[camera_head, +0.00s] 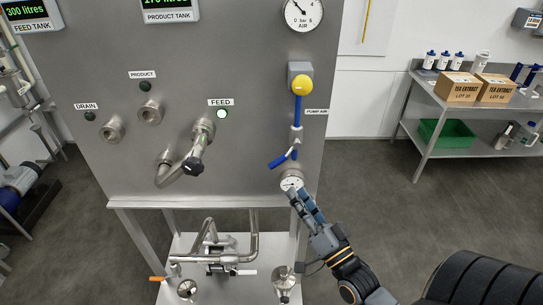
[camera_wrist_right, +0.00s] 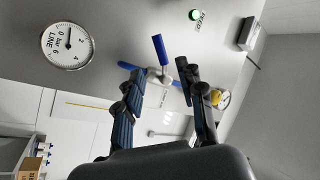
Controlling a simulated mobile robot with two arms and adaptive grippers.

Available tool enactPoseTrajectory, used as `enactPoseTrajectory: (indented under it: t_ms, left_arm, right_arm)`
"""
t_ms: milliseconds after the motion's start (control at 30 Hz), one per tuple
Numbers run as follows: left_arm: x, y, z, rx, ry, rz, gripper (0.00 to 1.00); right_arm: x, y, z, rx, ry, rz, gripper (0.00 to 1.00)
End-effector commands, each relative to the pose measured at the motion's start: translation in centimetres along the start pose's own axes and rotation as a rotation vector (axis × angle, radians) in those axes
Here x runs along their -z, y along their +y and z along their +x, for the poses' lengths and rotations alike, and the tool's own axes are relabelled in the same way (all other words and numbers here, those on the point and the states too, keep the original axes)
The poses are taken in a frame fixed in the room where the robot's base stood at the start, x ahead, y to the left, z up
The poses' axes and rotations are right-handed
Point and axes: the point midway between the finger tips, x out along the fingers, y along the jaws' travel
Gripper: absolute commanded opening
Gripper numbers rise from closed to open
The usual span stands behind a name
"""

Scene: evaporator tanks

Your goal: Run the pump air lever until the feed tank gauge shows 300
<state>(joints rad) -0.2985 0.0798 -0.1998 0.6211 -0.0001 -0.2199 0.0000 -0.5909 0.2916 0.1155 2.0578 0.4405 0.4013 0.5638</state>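The feed tank display (camera_head: 26,11) at top left reads 300 litres in green. The pump air lever (camera_head: 279,161) is a blue handle on the vertical air line, beside the PUMP AIR label. It points out to the lower left, across the line. In the right wrist view the blue lever (camera_wrist_right: 159,48) stands crosswise to the blue hose, beyond the fingertips. My right gripper (camera_head: 295,190) is below the lever, in front of the panel, apart from it. In the wrist view its fingers (camera_wrist_right: 158,76) are spread with nothing between them. My left gripper is not in view.
A yellow knob (camera_head: 301,84) and an air gauge (camera_head: 303,13) sit above the lever. The line gauge (camera_wrist_right: 68,47) is near my right gripper. The FEED lamp (camera_head: 222,114) is lit green. A shelf (camera_head: 425,90) with boxes stands at right, with open floor before it.

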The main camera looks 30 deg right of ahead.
Motion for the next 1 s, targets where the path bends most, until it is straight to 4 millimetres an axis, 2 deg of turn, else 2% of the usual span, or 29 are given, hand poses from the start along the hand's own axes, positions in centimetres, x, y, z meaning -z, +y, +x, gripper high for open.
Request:
enactPoseTrajectory:
  t_ms: [33, 300, 500, 700, 967, 1000]
  left_arm:
    - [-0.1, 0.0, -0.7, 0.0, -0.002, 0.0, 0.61]
    - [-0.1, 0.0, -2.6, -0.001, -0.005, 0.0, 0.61]
    - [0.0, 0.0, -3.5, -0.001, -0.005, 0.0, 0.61]
    - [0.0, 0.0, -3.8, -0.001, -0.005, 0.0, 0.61]
    - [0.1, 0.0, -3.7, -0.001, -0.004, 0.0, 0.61]
    - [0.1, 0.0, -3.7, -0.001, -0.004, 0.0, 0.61]
  right_arm:
    - [0.3, -0.3, 1.3, 0.003, 0.004, 0.001, 0.38]
    - [0.3, -0.3, 7.0, 0.003, 0.003, 0.001, 0.38]
    - [0.2, -0.2, 10.0, 0.002, 0.002, 0.001, 0.38]
    - [0.0, -0.1, 11.2, 0.001, 0.0, 0.002, 0.38]
    - [0.0, 0.0, 11.3, 0.001, -0.001, 0.001, 0.38]
    - [0.0, 0.0, 11.3, 0.001, 0.0, 0.001, 0.32]
